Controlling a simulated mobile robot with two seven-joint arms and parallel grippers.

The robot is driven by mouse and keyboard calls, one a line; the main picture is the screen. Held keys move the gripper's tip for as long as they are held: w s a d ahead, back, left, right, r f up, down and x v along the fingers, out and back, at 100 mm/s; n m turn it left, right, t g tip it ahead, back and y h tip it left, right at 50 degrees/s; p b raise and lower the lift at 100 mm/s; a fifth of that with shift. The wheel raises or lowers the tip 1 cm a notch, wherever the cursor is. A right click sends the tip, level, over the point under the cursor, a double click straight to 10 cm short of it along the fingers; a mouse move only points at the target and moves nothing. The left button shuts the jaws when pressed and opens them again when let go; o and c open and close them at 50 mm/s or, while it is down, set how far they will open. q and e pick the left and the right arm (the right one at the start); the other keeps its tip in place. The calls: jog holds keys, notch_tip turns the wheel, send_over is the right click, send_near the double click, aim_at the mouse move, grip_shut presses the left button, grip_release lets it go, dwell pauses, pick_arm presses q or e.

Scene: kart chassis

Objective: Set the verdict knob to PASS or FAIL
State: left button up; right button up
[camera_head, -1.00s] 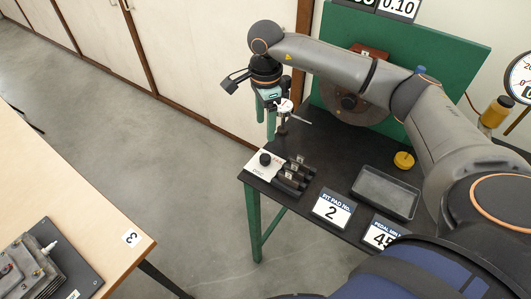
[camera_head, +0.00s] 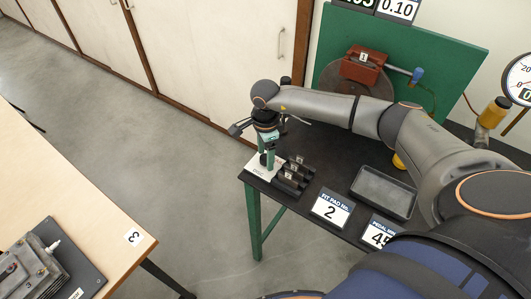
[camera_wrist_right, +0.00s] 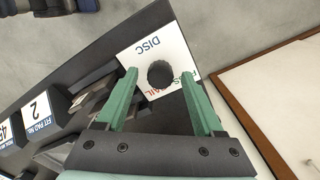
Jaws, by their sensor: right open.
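The verdict knob (camera_wrist_right: 160,74) is a round black knob on a white plate (camera_wrist_right: 137,66) marked DISC, with partly covered PASS and FAIL lettering. The plate (camera_head: 256,172) also shows at the front left corner of the dark bench in the head view. My right gripper (camera_head: 267,160) points down at the knob, its green fingers open. In the right wrist view the fingers (camera_wrist_right: 160,80) stand on either side of the knob, with gaps visible. I cannot tell how far the fingertips are above the plate. My left gripper is not in view.
Several black slotted blocks (camera_head: 291,176) stand right beside the plate. A grey tray (camera_head: 384,193) and number cards (camera_head: 332,208) lie further right. A green panel (camera_head: 440,50) with a red clamp (camera_head: 363,66) rises behind. Floor is open left of the bench.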

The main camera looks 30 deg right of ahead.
grip_shut()
dwell(0.5)
jog(key=shift+f+n+b, duration=0.1)
jog(key=shift+n+b, duration=0.6)
jog(key=shift+b, duration=0.1)
jog(key=n+b, duration=0.2)
jog(key=n, duration=0.1)
jog(key=shift+w+b, duration=0.1)
jog(key=shift+b, duration=0.2)
jog(key=shift+n+b, duration=1.35)
jog(key=shift+n, duration=0.85)
